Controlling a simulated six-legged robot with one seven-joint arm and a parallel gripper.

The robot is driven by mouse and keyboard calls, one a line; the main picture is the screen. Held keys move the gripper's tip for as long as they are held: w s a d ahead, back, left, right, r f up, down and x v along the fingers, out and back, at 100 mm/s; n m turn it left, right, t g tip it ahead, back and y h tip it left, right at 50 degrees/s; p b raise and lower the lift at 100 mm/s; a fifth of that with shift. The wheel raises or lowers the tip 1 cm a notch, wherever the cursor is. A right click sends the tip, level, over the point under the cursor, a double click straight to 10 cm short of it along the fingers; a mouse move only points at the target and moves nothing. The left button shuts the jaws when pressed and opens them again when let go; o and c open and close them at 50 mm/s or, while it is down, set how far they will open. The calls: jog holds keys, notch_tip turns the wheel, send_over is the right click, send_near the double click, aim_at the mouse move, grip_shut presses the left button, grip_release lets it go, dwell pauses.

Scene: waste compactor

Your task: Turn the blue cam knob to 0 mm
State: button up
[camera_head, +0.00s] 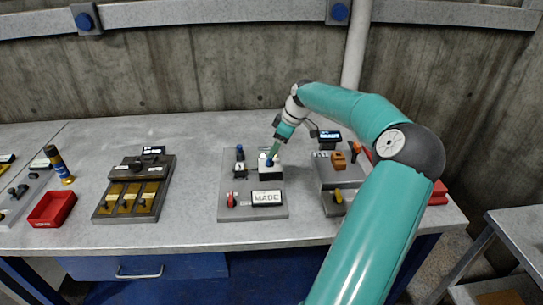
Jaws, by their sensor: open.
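My gripper (272,154) reaches down from the upper right to the grey board (225,206) in the middle of the bench. Its fingertips are at a small blue part (268,161) on top of a white block (265,171). This looks like the blue cam knob, mostly hidden by the fingers. The jaws are open; whether they touch the knob I cannot tell. A dark blue upright piece (240,152) stands left of the block. No scale or mm reading is legible.
The board also carries a red lever (231,200) and a MADE display (267,198). To the right is a grey fixture (336,178) with a small screen (330,136). To the left are a dark fixture with brass plates (131,199) and a red bin (52,209).

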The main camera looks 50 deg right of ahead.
aim_at(272, 163)
jog(key=x, duration=0.5)
jog(key=shift+f, duration=0.3)
jog(key=c, duration=1)
